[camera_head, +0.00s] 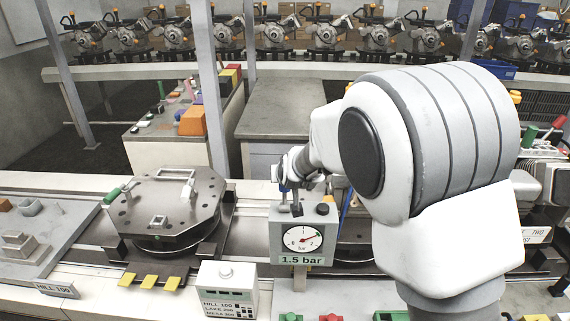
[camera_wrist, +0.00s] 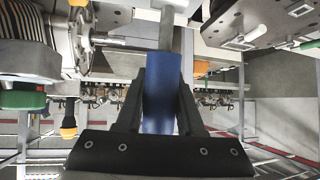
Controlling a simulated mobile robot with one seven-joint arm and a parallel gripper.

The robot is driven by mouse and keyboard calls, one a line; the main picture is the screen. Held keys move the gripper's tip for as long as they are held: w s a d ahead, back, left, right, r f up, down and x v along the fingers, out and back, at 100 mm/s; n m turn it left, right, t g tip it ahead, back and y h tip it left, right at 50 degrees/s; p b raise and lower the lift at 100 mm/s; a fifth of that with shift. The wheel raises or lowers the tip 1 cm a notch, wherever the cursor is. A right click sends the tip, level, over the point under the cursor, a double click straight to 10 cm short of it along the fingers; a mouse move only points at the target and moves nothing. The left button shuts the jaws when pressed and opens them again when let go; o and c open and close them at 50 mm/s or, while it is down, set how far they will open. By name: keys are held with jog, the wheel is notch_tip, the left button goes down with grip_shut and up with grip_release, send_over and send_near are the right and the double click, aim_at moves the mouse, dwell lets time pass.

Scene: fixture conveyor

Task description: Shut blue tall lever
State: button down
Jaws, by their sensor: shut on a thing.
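The blue tall lever (camera_wrist: 161,105) shows in the wrist view as a blue sleeve on a grey metal bar. My gripper (camera_wrist: 164,65) is shut on the blue sleeve, one dark finger on each side. In the head view my gripper (camera_head: 289,184) is low in front of my arm, just above the pressure gauge box (camera_head: 284,257).
The gauge box carries a "1.5 bar" label. A white labelled box (camera_head: 226,285) stands in front. A grey bench (camera_head: 281,107) is behind.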

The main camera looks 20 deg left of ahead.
jog(key=shift+w+a+f+g+h+p, duration=0.15)
jog(key=shift+w+f+g+p, duration=0.2)
jog(key=shift+g+p, duration=0.25)
jog(key=shift+w+a+f+g+h+p, duration=0.1)
jog(key=shift+w+f+g+h+p, duration=0.1)
jog(key=shift+w+g+p, duration=0.3)
jog(key=shift+s, duration=0.15)
jog(key=c, duration=0.5)
grip_release()
jog(key=shift+f, duration=0.1)
jog(key=b+v, duration=0.1)
jog(key=v, duration=0.7)
jog(key=b+v, duration=0.1)
jog(key=v, duration=0.8)
jog(key=shift+d+r, duration=0.2)
jog(key=shift+r, duration=0.15)
